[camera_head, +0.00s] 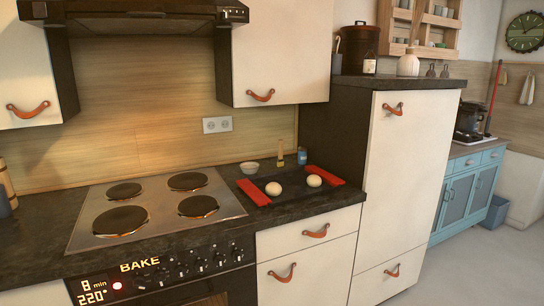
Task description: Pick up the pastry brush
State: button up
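I cannot make out a pastry brush for certain. A thin upright tan item (281,153) stands on the dark counter behind the tray; it could be a brush or a small bottle, too small to tell. A dark tray with red ends (253,192) lies on the counter right of the cooktop, with two pale dough balls (273,188) on it. A small white bowl (249,168) and a small blue container (302,156) stand behind the tray. My gripper is not in view.
A cooktop (150,217) with several round plates fills the counter's middle, above an oven. A range hood (130,14) and wall cabinets (280,50) hang above. A tall cabinet (405,170) borders the counter on the right. Open floor (475,275) lies at the right.

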aim_at(280, 162)
jog(key=l+u, duration=0.1)
jog(key=u, duration=0.25)
jog(key=i+l+u, duration=0.1)
jog(key=u, duration=0.25)
jog(key=i+l+u, duration=0.1)
jog(key=u, duration=0.25)
jog(key=i+l+u, duration=0.1)
jog(key=l+u, duration=0.2)
jog(key=l, duration=0.2)
jog(key=l+u, duration=0.3)
jog(key=l, duration=0.15)
jog(key=l+u, duration=0.3)
jog(key=l, duration=1.85)
jog(key=k+l+u, duration=0.1)
jog(key=l, duration=1)
jog(key=i+l, duration=0.15)
jog(key=l, duration=0.2)
jog(key=i+l, duration=0.15)
jog(key=l, duration=0.25)
